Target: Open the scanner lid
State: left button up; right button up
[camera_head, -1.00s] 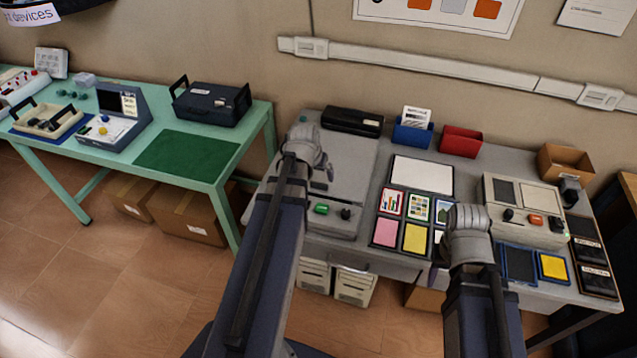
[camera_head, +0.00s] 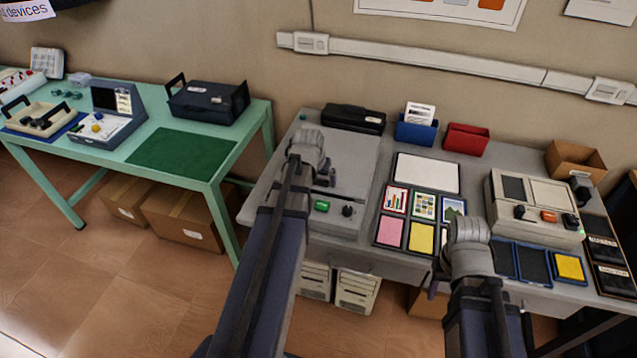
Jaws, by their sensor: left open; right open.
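The scanner (camera_head: 352,190) is a flat grey device at the left end of the grey desk, with a green button (camera_head: 321,206) and a dark knob on its front. Its lid (camera_head: 358,153) looks shut, lying flat. My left gripper (camera_head: 326,176) is open over the left part of the scanner; its arm hides the scanner's left side. I cannot tell if it touches the lid. My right gripper (camera_head: 440,270) is open near the desk's front edge, right of the scanner and mostly hidden by its own wrist.
A black case (camera_head: 353,119) stands behind the scanner, with a blue holder (camera_head: 416,131) and a red bin (camera_head: 466,139) beside it. Cards and a white sheet (camera_head: 427,173) lie to the right, then a beige device (camera_head: 533,205). A green table (camera_head: 190,154) stands left, across a gap.

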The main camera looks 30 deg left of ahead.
pick_arm(q)
grip_shut()
dwell(0.8)
